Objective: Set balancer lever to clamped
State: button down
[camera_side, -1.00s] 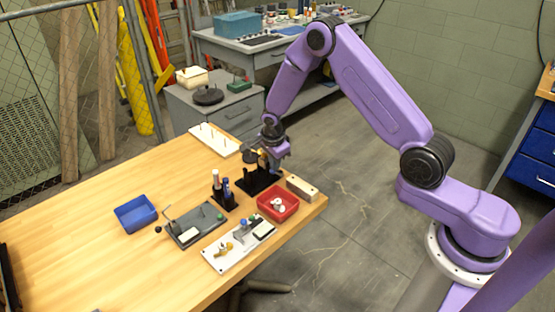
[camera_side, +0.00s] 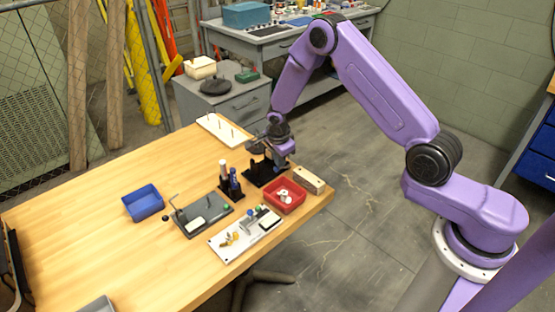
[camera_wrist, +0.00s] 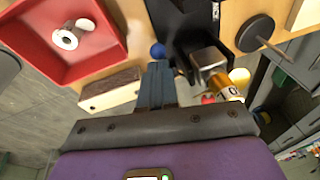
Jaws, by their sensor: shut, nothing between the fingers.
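A black stand (camera_side: 262,172) is at the table's far right edge. In the wrist view it is a dark bracket (camera_wrist: 193,22) with a blue ball knob (camera_wrist: 157,50) beside it, a grey metal block (camera_wrist: 208,57) and a gold, labelled cylinder (camera_wrist: 224,86). The knob may belong to the balancer lever; its arm and setting are hidden. My gripper (camera_wrist: 160,68) is shut and empty, pointing at the knob with its tips close below it in the picture; I cannot tell if they touch. In the side view my gripper (camera_side: 284,160) is at the stand.
The red bin (camera_side: 285,196) with white parts and a wooden block (camera_side: 308,180) sit close by. A white panel (camera_side: 243,235), dark lever plate (camera_side: 203,214), bottle rack (camera_side: 231,191), blue bin (camera_side: 144,203) and pegged white board (camera_side: 223,130) stand around. The table's left is mostly clear.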

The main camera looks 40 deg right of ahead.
jog(key=shift+d+f, duration=0.1)
jog(key=shift+d, duration=0.15)
jog(key=shift+r, duration=0.45)
jog(key=s+a+r, duration=0.2)
jog(key=a+r, duration=0.3)
jog(key=r, duration=0.6)
jog(key=shift+a, duration=0.25)
